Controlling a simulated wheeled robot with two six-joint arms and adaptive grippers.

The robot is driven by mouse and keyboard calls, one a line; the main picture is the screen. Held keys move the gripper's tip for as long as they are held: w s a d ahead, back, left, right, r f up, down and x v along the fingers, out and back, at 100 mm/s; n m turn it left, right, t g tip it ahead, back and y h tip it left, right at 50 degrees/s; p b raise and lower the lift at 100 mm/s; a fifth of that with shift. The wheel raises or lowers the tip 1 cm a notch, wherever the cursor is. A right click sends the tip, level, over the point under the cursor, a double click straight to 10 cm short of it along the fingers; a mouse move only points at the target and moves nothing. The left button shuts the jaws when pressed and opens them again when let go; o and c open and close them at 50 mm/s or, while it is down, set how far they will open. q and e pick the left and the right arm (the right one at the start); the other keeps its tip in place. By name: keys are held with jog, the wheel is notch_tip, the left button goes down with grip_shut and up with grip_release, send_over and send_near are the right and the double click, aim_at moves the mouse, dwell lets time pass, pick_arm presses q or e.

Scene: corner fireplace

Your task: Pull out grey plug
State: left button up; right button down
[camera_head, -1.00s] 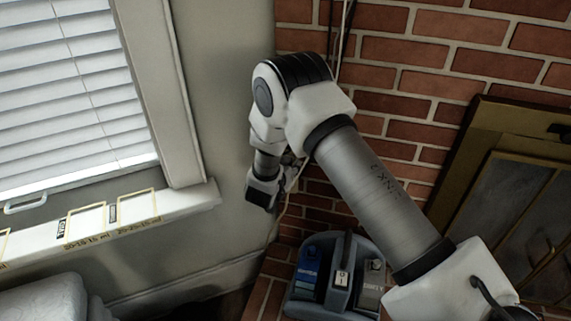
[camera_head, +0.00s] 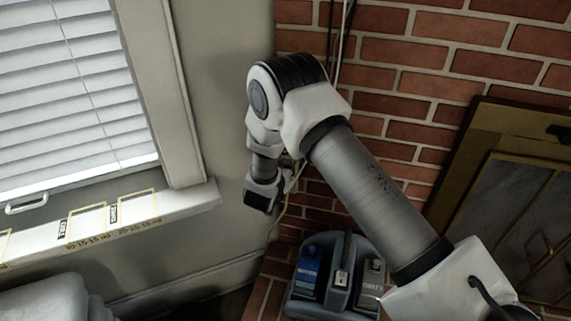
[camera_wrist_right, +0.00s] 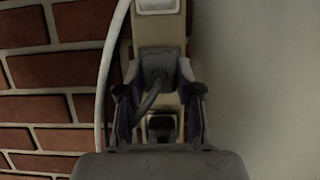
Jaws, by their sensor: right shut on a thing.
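A grey plug (camera_wrist_right: 158,68) with a grey cord sits in front of a beige power strip (camera_wrist_right: 172,32) in the right wrist view. My right gripper (camera_wrist_right: 158,88) is shut on the plug, one finger on each side. I cannot tell how deep the plug sits in its socket. In the head view my right gripper (camera_head: 290,176) is by the corner of the wall and brick, mostly hidden behind my own wrist. The plug is hidden there. My left gripper is not in view.
A black plug or socket (camera_wrist_right: 161,124) lies just below the grey plug. A white cable (camera_wrist_right: 106,70) runs along the left of the strip. A blue-grey caddy (camera_head: 338,277) with bottles stands below my arm. A window sill (camera_head: 110,222) is at left.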

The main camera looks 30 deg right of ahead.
jog(key=shift+s+a+p, duration=0.65)
jog(key=shift+s+a, duration=1.05)
jog(key=shift+a, duration=0.25)
jog(key=shift+r, duration=0.1)
jog(key=s+a+r+n+t+y+p, duration=0.2)
jog(key=s+a+n+y, duration=0.3)
jog(key=a, duration=0.3)
jog(key=s+a+r+n+t+y+p, duration=0.2)
jog(key=s+a+r+n+y+p, duration=0.2)
jog(key=a, duration=0.4)
jog(key=shift+s+a+n+t+y, duration=0.35)
jog(key=shift+n+y, duration=0.15)
jog(key=shift+y, duration=0.1)
jog(key=shift+d, duration=0.1)
